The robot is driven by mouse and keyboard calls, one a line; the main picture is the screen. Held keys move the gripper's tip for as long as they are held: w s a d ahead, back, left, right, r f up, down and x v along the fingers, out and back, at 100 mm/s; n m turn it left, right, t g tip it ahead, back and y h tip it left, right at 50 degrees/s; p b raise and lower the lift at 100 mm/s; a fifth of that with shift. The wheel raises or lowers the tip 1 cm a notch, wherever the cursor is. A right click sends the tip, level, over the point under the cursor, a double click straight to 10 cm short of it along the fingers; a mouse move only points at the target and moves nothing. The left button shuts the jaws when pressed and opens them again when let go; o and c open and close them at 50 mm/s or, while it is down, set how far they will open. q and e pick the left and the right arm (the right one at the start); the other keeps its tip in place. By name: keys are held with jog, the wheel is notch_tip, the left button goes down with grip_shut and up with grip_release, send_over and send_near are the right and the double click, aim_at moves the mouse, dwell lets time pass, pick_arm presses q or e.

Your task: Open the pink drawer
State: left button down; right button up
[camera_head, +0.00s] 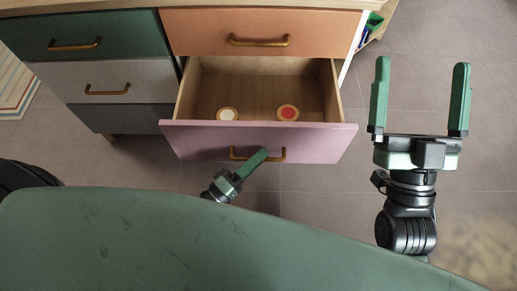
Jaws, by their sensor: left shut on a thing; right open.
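The pink drawer (310,140) is pulled out below the orange drawer, and its wooden inside shows. A brass handle (275,157) is on its front. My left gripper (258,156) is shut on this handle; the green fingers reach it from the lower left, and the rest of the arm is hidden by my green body. A white round item (227,114) and a red round item with a pale rim (288,112) lie in the drawer. My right gripper (420,95) is open and empty, to the right of the drawer and over the floor.
The orange drawer (210,32), green drawer (120,32), light grey drawer (60,80) and dark grey drawer (125,119) are shut. A green item (374,20) sits in an open compartment at the cabinet's right. A striped rug (12,88) lies far left. The tiled floor (320,195) is clear.

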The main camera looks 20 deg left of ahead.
pick_arm(q)
jog(key=shift+s, duration=0.1)
pick_arm(e)
jog(key=shift+f, duration=0.1)
pick_arm(q)
jog(key=c, duration=1.8)
grip_release()
jog(key=shift+o, duration=0.2)
jog(key=p+v, duration=0.1)
jog(key=v, duration=0.6)
jog(key=shift+s+a, duration=0.25)
jog(key=shift+s, duration=0.1)
pick_arm(e)
jog(key=w+f+g, duration=0.1)
jog(key=f+g, duration=0.1)
jog(key=f, duration=0.1)
jog(key=w+f+g+h, duration=0.1)
jog(key=shift+w+f, duration=0.3)
pick_arm(q)
jog(key=shift+s, duration=0.1)
pick_arm(e)
jog(key=shift+a, duration=0.1)
